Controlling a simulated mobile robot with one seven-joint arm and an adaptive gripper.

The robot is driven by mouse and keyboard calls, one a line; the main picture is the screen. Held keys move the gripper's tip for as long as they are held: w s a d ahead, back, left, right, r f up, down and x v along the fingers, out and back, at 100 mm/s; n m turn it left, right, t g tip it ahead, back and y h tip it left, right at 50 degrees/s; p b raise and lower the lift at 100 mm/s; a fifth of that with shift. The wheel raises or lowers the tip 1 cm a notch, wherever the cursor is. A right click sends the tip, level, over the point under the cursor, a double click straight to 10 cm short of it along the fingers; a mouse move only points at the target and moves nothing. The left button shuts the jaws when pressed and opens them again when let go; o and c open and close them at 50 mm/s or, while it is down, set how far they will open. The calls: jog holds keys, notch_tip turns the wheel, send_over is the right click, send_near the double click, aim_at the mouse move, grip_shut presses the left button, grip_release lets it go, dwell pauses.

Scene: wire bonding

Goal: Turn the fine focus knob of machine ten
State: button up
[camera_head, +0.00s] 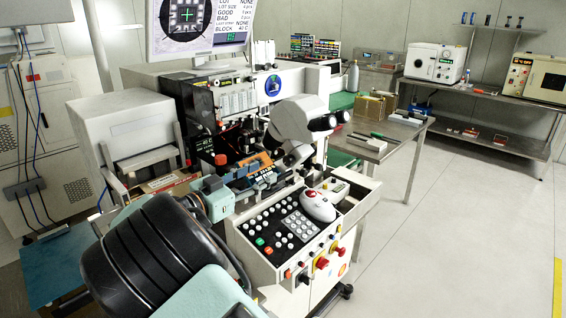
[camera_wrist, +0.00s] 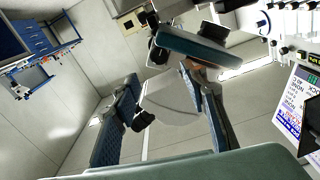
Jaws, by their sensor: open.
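The bonding machine (camera_head: 225,98) stands at the centre of the head view, with a white stereo microscope (camera_head: 295,118) and dark eyepieces at its front. No machine number is legible. The fine focus knob cannot be told apart surely; small dark round parts sit under the microscope head. My gripper (camera_wrist: 160,72) is open in the wrist view, its two blue-padded fingers wide apart. A pale body with black round ends (camera_wrist: 143,120) shows between and behind the fingers; I see no contact. In the head view my arm reaches from the lower left towards the machine's front, left of the microscope.
A control panel (camera_head: 270,222) with buttons and a white mouse-like device (camera_head: 318,206) lies in front of the microscope. A metal side table (camera_head: 365,150) stands to the right. A screen (camera_head: 200,30) rises above the machine. Open floor lies at the right.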

aim_at(286, 162)
jog(key=p+x, duration=0.1)
jog(key=x, duration=0.7)
jog(key=shift+w+d+p, duration=0.25)
jog(key=shift+p, duration=0.1)
grip_shut()
jog(key=shift+f+b, duration=0.1)
jog(key=shift+b, duration=0.35)
jog(key=shift+f+n+b, duration=0.15)
jog(key=shift+n+b, duration=0.55)
jog(key=shift+b, duration=0.05)
jog(key=shift+n+b, duration=0.6)
jog(key=shift+b, duration=0.3)
jog(key=shift+r+n+b, duration=0.2)
jog(key=shift+n+b, duration=1.2)
jog(key=shift+n, duration=0.4)
